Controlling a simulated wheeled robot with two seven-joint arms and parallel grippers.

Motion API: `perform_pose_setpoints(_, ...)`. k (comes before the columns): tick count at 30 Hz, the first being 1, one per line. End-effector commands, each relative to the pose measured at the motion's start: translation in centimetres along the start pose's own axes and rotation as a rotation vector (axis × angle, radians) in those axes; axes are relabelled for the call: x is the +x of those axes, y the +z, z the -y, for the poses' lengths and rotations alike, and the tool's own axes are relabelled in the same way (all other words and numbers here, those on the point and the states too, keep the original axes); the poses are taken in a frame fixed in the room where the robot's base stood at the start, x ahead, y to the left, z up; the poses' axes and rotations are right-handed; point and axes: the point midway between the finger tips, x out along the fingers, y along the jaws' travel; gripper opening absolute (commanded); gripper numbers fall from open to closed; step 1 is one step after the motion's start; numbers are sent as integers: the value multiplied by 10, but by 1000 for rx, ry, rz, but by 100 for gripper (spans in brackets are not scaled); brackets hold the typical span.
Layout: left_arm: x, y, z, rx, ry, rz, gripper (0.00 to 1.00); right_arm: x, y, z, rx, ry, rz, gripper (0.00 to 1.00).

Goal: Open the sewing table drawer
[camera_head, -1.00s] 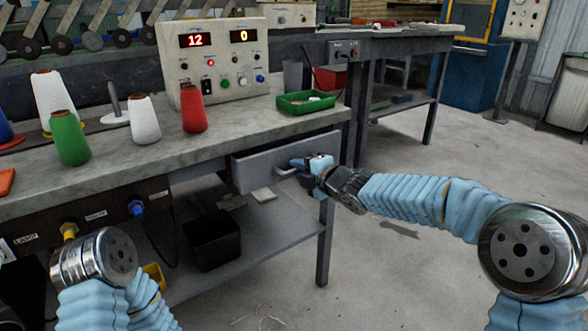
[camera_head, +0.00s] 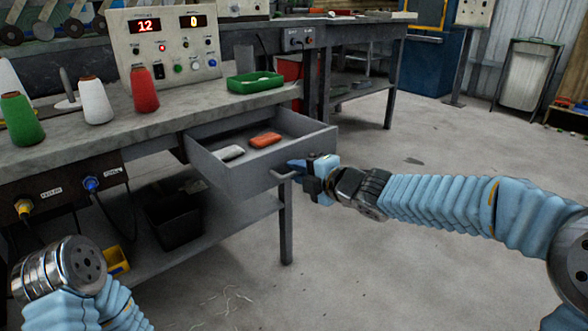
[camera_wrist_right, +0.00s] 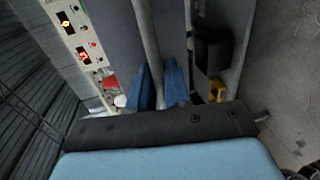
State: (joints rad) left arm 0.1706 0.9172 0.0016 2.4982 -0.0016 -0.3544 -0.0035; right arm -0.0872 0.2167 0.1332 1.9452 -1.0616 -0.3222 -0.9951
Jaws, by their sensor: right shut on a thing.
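The sewing table (camera_head: 60,139) has a grey drawer (camera_head: 240,178) under its top, pulled well out. An orange item (camera_head: 265,140) and a pale grey item (camera_head: 230,153) lie inside it. My right gripper (camera_head: 296,170) is at the drawer front, shut on the drawer handle (camera_head: 283,175). In the right wrist view the blue fingers (camera_wrist_right: 160,85) stand on either side of the grey handle bar (camera_wrist_right: 147,40). My left arm shows at the lower left of the head view, but its gripper is out of view.
Thread cones, including a red one (camera_head: 144,90), a green tray (camera_head: 255,82) and a control box (camera_head: 165,45) stand on the table. A black bin (camera_head: 175,220) sits on the lower shelf. The floor right of the drawer is clear.

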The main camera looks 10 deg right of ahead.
Motion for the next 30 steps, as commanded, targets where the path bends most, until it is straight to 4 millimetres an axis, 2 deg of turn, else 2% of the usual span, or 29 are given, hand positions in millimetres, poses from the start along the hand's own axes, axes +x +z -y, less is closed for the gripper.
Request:
perform_pose_setpoints(13, 0, 0, 0, 0, 0, 0, 85, -2, 1, 1, 0, -1, 1, 0)
perform_pose_setpoints(14, 0, 0, 0, 0, 0, 0, 85, -2, 1, 1, 0, -1, 1, 22)
perform_pose_setpoints(15, 0, 0, 0, 0, 0, 0, 85, -2, 1, 1, 0, -1, 1, 28)
perform_pose_setpoints(16, 0, 0, 0, 0, 0, 0, 85, -2, 0, 1, 0, -1, 1, 29)
perform_pose_setpoints(25, 0, 0, 0, 0, 0, 0, 85, -4, 0, 0, -1, 0, 1, 29)
perform_pose_setpoints(30, -6, 0, -2, 0, -1, -1, 85, -27, 1, -2, -1, 0, 3, 29)
